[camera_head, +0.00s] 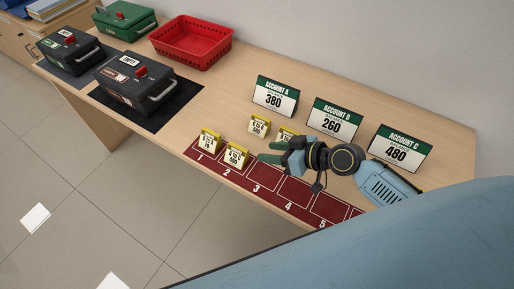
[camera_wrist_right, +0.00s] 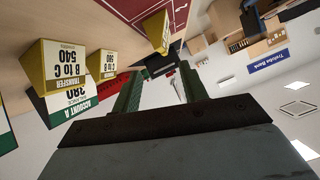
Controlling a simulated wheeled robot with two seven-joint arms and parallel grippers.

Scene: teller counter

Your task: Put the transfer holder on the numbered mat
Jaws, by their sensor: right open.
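Two yellow transfer holders with white cards stand on the counter behind the mat. The left one (camera_head: 259,124) seems to read C to B 560. The right one (camera_head: 286,135) is partly hidden behind my gripper. In the right wrist view a B to C 540 holder (camera_wrist_right: 66,52) and the C to B 560 holder (camera_wrist_right: 106,64) stand at the left. Two more holders stand on the dark red numbered mat (camera_head: 262,175), in slot 1 (camera_head: 209,142) and slot 2 (camera_head: 237,156). My right gripper (camera_head: 270,152) is open and empty, above the mat's back edge near slot 3.
Signs for Account A (camera_head: 275,97), Account B (camera_head: 334,122) and Account C (camera_head: 400,149) stand along the back. A red basket (camera_head: 192,43), a green box (camera_head: 124,20) and two black boxes (camera_head: 135,84) (camera_head: 70,51) occupy the left. Slots 3 and 4 look bare.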

